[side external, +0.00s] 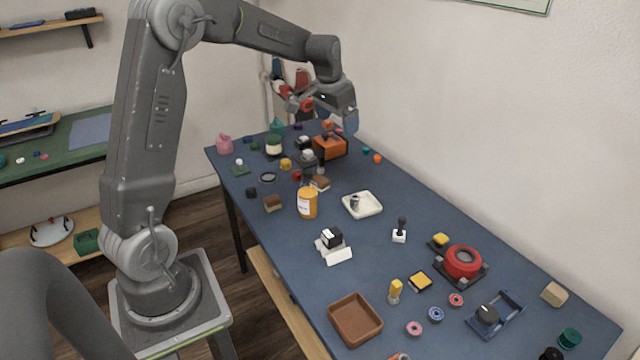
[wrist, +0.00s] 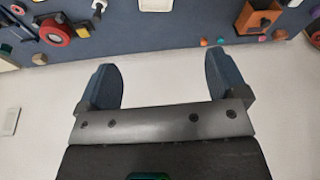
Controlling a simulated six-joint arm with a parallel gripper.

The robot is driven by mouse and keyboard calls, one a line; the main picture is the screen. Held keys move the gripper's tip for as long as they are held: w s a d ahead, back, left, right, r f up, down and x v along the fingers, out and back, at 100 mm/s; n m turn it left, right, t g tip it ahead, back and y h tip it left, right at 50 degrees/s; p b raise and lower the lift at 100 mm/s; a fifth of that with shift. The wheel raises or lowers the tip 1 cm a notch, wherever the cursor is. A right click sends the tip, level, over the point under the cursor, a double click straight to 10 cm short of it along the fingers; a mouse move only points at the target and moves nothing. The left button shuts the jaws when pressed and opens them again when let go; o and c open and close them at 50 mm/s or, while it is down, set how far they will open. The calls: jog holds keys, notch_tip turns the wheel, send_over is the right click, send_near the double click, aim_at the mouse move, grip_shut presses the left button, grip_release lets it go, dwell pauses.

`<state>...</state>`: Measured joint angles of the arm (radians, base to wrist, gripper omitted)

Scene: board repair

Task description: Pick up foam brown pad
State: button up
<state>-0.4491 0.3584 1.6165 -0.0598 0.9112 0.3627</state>
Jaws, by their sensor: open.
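Two small brown blocks lie on the blue table in the side view: one (side external: 273,203) at the left edge, the other (side external: 320,183) nearer the middle. Either could be the foam brown pad; I cannot tell which. A tan block (side external: 554,294) lies at the far right end. My gripper (side external: 350,120) is raised above the back of the table, well apart from these blocks. In the wrist view my gripper (wrist: 162,75) has its two blue-grey fingers spread wide, with nothing between them. No brown pad is clearly seen there.
The blue table (side external: 375,265) is crowded. An orange box (side external: 330,146) stands below my gripper, an orange-yellow bottle (side external: 307,203) near the brown blocks. A white tray (side external: 375,207), brown tray (side external: 341,312) and red round device (side external: 462,262) stand further right. A wall is behind.

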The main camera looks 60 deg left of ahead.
jog(key=w+a+f, duration=0.3)
jog(key=a+f, duration=0.4)
jog(key=a, duration=0.1)
jog(key=g, duration=0.1)
send_near(320, 179)
notch_tip(320, 179, down, 4)
jog(key=shift+w+a+r+n+h, duration=0.15)
jog(key=shift+a+n+h, duration=0.05)
jog(key=shift+n+h, duration=0.1)
jog(key=shift+w+a+f, duration=0.1)
jog(key=shift+w+f, duration=0.1)
jog(key=shift+f, duration=0.85)
jog(key=shift+w+f, duration=0.2)
jog(key=shift+f, duration=0.85)
jog(key=shift+w+a+f, duration=0.1)
jog(key=shift+w+f, duration=0.15)
jog(key=shift+f, duration=0.85)
jog(key=shift+c, duration=0.2)
jog(key=c, duration=0.9)
jog(key=shift+c, duration=0.3)
